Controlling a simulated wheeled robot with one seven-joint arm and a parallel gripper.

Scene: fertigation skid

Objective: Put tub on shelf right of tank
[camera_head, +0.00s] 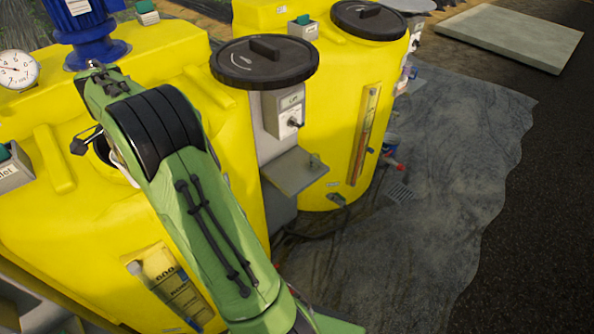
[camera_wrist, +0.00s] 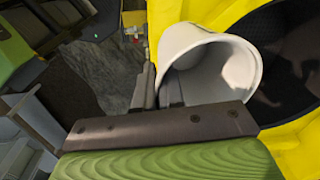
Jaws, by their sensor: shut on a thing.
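A white tub (camera_wrist: 205,55) fills the upper middle of the wrist view, tilted with its open mouth toward the camera. My gripper (camera_wrist: 158,88) is shut on its wall at the left side, one finger outside and the other seen through the mouth. A small grey shelf (camera_head: 293,172) juts out just right of that tank, below a switch box.
A second yellow tank (camera_head: 325,110) stands right of the shelf. Black lids (camera_head: 265,65) top the tanks. A blue motor (camera_head: 85,30) and pressure gauge (camera_head: 17,70) are at upper left.

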